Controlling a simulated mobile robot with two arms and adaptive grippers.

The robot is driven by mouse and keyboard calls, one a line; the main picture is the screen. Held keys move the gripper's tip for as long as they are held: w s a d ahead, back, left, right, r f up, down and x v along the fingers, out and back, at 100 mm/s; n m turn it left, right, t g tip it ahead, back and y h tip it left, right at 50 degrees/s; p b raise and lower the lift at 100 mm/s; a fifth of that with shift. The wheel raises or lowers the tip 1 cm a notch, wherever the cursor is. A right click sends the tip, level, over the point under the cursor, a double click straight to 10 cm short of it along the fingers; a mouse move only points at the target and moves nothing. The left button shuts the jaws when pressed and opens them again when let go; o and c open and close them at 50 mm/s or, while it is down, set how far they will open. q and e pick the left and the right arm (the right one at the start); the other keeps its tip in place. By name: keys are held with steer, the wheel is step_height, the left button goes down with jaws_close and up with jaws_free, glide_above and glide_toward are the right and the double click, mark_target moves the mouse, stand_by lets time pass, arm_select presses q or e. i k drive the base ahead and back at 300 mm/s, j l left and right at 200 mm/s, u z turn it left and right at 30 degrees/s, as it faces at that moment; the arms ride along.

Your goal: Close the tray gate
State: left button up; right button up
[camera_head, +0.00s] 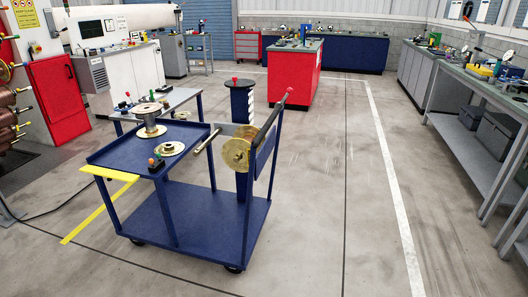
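A dark blue cart stands left of the middle. Its raised tray (112,158) has low rims. A yellow strip (110,174) lies roughly flat along the tray's near left edge and sticks out past it; it looks like the tray gate, folded down, but I cannot be sure. On the tray are a grey spool (148,114) on a brass-coloured disc, a second brass-coloured disc (171,148) and a small block with an orange knob (154,162). Neither gripper is in view.
A brass-coloured reel (236,154) and a red-tipped bar (272,120) are at the cart's right side. A grey side table (183,97) stands behind. A red cabinet (295,78) is farther back. Workbenches line the right; the floor between is clear.

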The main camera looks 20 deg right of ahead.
mark_target(111, 175)
steer(key=z, duration=0.75)
steer(key=i+j, duration=0.3)
steer(key=i+j+u, duration=0.1)
steer(key=i+j, duration=0.2)
steer(key=j, duration=0.2)
